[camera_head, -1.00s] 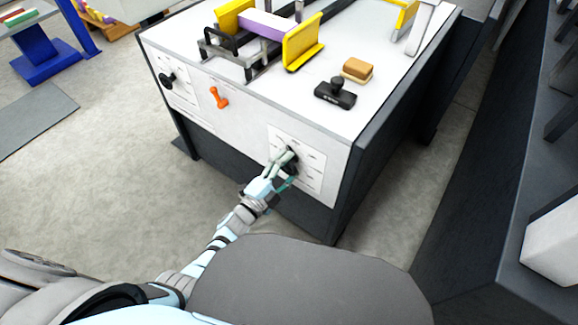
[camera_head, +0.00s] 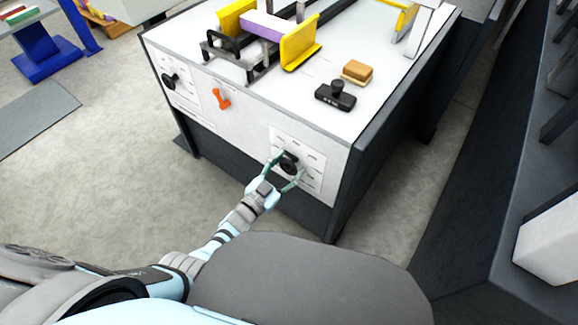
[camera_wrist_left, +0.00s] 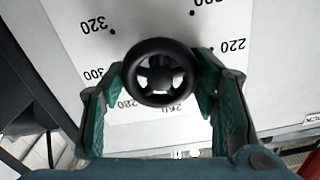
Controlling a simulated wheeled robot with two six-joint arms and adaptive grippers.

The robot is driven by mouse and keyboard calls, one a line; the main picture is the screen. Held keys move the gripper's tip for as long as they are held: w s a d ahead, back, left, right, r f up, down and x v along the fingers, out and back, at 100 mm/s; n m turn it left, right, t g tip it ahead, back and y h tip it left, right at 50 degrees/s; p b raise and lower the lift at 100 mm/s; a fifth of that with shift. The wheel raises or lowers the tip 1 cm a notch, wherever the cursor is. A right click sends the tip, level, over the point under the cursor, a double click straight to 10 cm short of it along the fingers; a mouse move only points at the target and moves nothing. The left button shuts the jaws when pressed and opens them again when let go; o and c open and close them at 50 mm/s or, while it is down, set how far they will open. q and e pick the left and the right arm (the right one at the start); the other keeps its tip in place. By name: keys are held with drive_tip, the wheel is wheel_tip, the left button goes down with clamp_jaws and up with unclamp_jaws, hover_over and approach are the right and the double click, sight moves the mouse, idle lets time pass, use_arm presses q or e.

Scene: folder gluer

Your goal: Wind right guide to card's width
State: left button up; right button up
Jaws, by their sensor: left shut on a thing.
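The right handwheel (camera_head: 290,163), black and round, is on the machine's white front panel, over a printed dial. It also shows in the wrist view (camera_wrist_left: 160,72), with dial numbers such as 320, 300, 280, 260 and 220 around it. My left gripper (camera_head: 283,168) is shut on this wheel, one green finger on each side of the rim. The yellow right guide (camera_head: 301,43) stands on the machine top beside the card (camera_head: 262,26), white on top with a purple side. I cannot tell whether they touch. A yellow left guide (camera_head: 233,16) stands on the card's other side. My right gripper is not in view.
A black handwheel (camera_head: 170,81) and an orange lever (camera_head: 221,98) stick out of the front panel further left. A black stamp-like block (camera_head: 335,97) and a tan sponge-like block (camera_head: 357,72) lie on the machine top. A dark structure stands at right.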

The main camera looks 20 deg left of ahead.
use_arm(q)
drive_tip(key=n, duration=0.5)
drive_tip(key=shift+s+f+n+p, duration=0.1)
drive_tip(key=shift+f+n+p, duration=0.1)
drive_tip(key=shift+n+p, duration=0.1)
drive_tip(key=shift+f+n, duration=0.1)
drive_tip(key=shift+n, duration=2.1)
drive_tip(key=o, duration=1)
drive_tip(key=shift+o, duration=0.8)
drive_tip(key=shift+a, duration=0.1)
drive_tip(key=v, duration=1.2)
